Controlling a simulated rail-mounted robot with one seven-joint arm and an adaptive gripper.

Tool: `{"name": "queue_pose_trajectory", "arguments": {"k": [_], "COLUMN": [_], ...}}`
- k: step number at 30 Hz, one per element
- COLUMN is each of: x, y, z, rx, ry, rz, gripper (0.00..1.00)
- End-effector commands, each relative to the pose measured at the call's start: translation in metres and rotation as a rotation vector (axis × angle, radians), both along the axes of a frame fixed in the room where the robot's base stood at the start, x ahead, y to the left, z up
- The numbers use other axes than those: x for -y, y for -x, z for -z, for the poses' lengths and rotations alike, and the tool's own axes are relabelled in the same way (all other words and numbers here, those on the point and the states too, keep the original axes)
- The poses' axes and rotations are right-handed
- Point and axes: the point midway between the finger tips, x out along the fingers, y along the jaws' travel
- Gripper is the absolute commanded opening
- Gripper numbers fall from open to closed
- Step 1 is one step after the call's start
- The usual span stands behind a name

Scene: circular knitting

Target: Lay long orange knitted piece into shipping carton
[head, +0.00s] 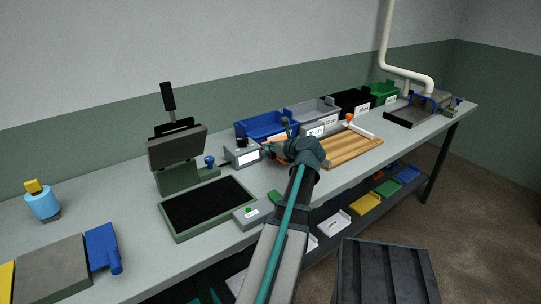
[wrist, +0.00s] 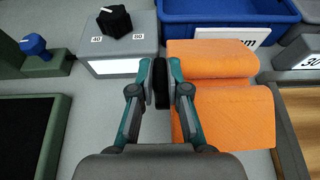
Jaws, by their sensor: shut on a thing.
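An orange knitted piece (wrist: 235,112) shows large in the wrist view, just right of my gripper (wrist: 160,84), with an upper and a lower part and a line between them. My gripper's fingers are close together at the piece's left edge and shut; the grip itself is hidden by the fingers and dark pads. In the head view, a little orange (head: 273,150) shows beside my gripper (head: 283,140), over the bench. I cannot make out a shipping carton in either view.
A grey box with a black knob (wrist: 115,20) stands ahead on the left, a blue bin (head: 262,126) ahead. A black-topped tray (head: 172,232) lies left, a slatted wooden board (head: 350,148) right. More bins line the bench's back edge.

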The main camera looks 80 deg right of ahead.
Motion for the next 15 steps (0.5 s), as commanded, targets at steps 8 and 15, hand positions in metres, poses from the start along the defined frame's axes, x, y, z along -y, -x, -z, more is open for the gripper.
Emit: {"name": "queue_pose_trajectory", "arguments": {"k": [8,15], "x": [0.010,0.009], "y": [-0.006,-0.007], "z": [0.014,0.041], "rx": [0.001,0.000], "ry": [-0.001,0.000], "rz": [0.000,0.001], "gripper": [0.00,0.00]}}
